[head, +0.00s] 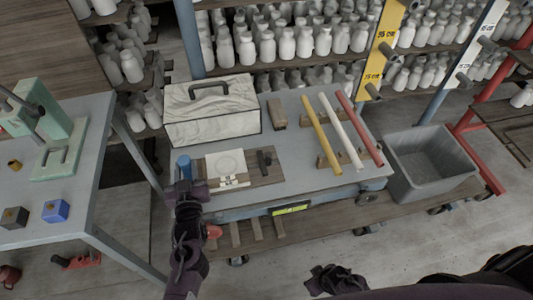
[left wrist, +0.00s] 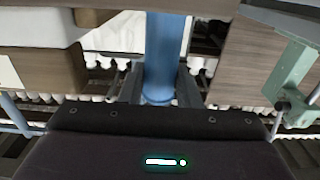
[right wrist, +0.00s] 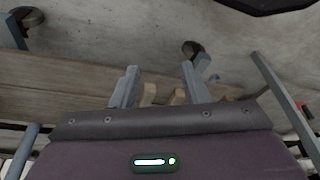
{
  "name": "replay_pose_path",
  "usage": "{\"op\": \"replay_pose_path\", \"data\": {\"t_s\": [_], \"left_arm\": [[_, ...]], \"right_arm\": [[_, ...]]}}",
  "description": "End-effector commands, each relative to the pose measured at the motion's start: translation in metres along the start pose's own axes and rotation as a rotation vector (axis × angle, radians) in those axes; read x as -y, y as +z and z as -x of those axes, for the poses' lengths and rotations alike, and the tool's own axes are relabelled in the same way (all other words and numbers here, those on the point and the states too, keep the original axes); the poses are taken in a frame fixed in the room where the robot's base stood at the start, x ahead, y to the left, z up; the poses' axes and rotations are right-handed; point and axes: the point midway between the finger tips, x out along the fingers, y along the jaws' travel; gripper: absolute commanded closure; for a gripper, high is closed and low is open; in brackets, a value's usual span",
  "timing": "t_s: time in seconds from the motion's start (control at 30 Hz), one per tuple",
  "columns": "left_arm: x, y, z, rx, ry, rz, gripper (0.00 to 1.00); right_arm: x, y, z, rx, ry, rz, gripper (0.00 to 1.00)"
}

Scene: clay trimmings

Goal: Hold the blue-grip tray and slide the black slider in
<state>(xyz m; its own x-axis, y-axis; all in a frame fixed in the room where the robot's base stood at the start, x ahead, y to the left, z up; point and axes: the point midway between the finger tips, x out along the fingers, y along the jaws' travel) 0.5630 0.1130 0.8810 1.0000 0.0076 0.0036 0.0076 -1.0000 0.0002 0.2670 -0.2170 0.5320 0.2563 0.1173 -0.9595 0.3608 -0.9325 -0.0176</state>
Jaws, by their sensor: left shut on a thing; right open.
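The tray (head: 270,178) is a wooden board on the grey cart, with a pale square plate (head: 225,163) bearing a round outline. Its blue grip (head: 183,166) stands upright at the left end. My left gripper (head: 186,186) is shut on the blue grip, which also shows between the fingers in the left wrist view (left wrist: 160,55). The black slider (head: 264,160) sits on the board right of the pale plate, apart from it. My right gripper (head: 322,280) is low in front of the cart, away from the tray. Its fingers are open and empty in the right wrist view (right wrist: 155,90).
A marbled box with a handle (head: 212,110) stands behind the tray. A wooden block (head: 277,112) and yellow, white and red rods (head: 341,130) on supports lie to the right. A grey bin (head: 430,160) stands right of the cart. A side table (head: 60,190) is at left.

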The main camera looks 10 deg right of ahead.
Motion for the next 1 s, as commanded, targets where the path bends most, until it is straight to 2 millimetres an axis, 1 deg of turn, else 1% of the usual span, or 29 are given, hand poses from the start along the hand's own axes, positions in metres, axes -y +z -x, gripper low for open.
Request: {"op": "replay_pose_path", "data": {"t_s": [0.03, 0.07, 0.1, 0.17, 0.2, 0.27, 0.3, 0.33, 0.4, 0.5, 0.67, 0.77, 0.87, 1.0], "left_arm": [[0.0, 0.006, 0.002, 0.012, 0.002, -0.001, 1.0], [0.0, 0.006, 0.002, 0.013, 0.002, -0.001, 1.0], [0.0, 0.006, 0.002, 0.013, 0.002, -0.001, 1.0], [-0.001, 0.006, 0.003, 0.014, 0.002, -0.001, 1.0], [-0.001, 0.006, 0.003, 0.014, 0.002, -0.001, 1.0], [-0.001, 0.007, 0.003, 0.014, 0.002, -0.001, 1.0], [-0.001, 0.007, 0.003, 0.015, 0.002, -0.001, 1.0], [-0.001, 0.007, 0.003, 0.015, 0.002, -0.001, 1.0], [-0.001, 0.007, 0.003, 0.016, 0.002, -0.001, 1.0], [-0.001, 0.007, 0.003, 0.016, 0.002, -0.002, 1.0], [-0.001, 0.008, 0.003, 0.018, 0.003, -0.002, 1.0], [-0.001, 0.008, 0.003, 0.018, 0.003, -0.002, 1.0], [-0.001, 0.008, 0.003, 0.019, 0.002, -0.002, 1.0], [-0.001, 0.009, 0.003, 0.019, 0.002, -0.002, 1.0]], "right_arm": [[-0.006, -0.028, 0.013, -0.035, -0.003, 0.037, 0.59], [-0.009, -0.043, 0.022, -0.053, -0.004, 0.061, 0.59], [-0.012, -0.063, 0.035, -0.076, -0.007, 0.093, 0.59], [-0.015, -0.091, 0.055, -0.108, -0.008, 0.145, 0.59], [-0.016, -0.109, 0.07, -0.129, -0.007, 0.182, 0.59], [-0.017, -0.133, 0.093, -0.158, -0.003, 0.238, 0.59], [-0.016, -0.147, 0.108, -0.175, 0.001, 0.275, 0.59], [-0.016, -0.157, 0.119, -0.188, 0.005, 0.302, 0.59], [-0.015, -0.176, 0.143, -0.213, 0.016, 0.36, 0.59], [-0.012, -0.198, 0.176, -0.243, 0.034, 0.437, 0.59], [-0.004, -0.224, 0.225, -0.286, 0.071, 0.553, 0.59], [-0.009, -0.242, 0.234, -0.394, 0.061, 0.466, 0.59], [-0.014, -0.262, 0.246, -0.522, 0.04, 0.364, 0.59], [-0.022, -0.287, 0.268, -0.692, 0.001, 0.238, 0.59]]}}
